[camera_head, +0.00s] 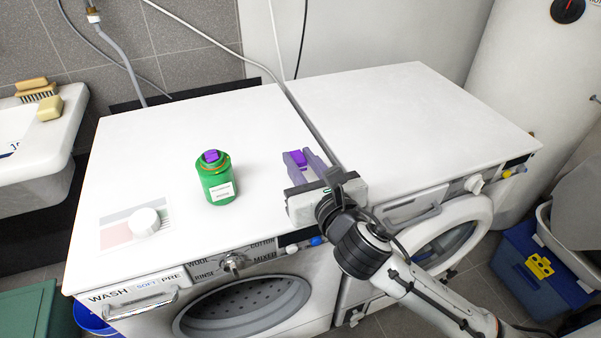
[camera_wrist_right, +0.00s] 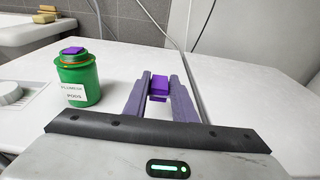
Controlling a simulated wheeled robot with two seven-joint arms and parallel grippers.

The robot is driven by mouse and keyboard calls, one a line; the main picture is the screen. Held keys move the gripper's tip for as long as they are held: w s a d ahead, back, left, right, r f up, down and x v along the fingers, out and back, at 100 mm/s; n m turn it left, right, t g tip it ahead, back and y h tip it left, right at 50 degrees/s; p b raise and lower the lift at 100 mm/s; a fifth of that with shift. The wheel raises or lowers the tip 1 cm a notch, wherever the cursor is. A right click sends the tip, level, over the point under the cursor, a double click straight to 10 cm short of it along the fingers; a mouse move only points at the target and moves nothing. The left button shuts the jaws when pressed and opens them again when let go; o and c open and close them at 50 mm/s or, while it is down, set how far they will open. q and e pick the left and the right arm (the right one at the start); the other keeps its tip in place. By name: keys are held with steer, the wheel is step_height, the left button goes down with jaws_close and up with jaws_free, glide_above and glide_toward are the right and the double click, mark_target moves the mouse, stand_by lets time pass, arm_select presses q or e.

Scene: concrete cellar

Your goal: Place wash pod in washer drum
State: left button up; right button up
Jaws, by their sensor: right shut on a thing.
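A purple wash pod (camera_head: 298,158) is between the fingertips of my right gripper (camera_head: 302,160), above the right part of the left washer's white top. The right wrist view shows the pod (camera_wrist_right: 159,88) squeezed between the two purple fingers (camera_wrist_right: 160,92). A green pod jar (camera_head: 217,180) with a white label stands upright to the left of the gripper, with another purple pod (camera_head: 211,156) at its mouth. The left washer's drum (camera_head: 245,306) shows at the lower front, dark and perforated inside; its interior is partly cut off. My left gripper is not in view.
A white knob-like object (camera_head: 146,222) sits on a printed sheet at the washer top's front left. A second machine (camera_head: 420,110) stands at right, its round door (camera_head: 440,240) partly behind my right arm. A sink (camera_head: 35,140) is far left; a blue toolbox (camera_head: 540,270) is at right.

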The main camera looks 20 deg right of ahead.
steer(key=shift+r, duration=0.95)
steer(key=shift+s+r, duration=0.1)
steer(key=s+d, duration=0.4)
steer(key=s, duration=0.8)
steer(key=w+a, duration=0.1)
steer(key=w, duration=0.3)
steer(key=w+a, duration=0.1)
steer(key=w, duration=0.3)
steer(key=w+a, duration=0.2)
steer(key=w, duration=0.2)
steer(key=shift+w, duration=0.15)
step_height(320, 180, down, 5)
steer(key=shift+b, duration=0.6)
steer(key=shift+f, duration=2.3)
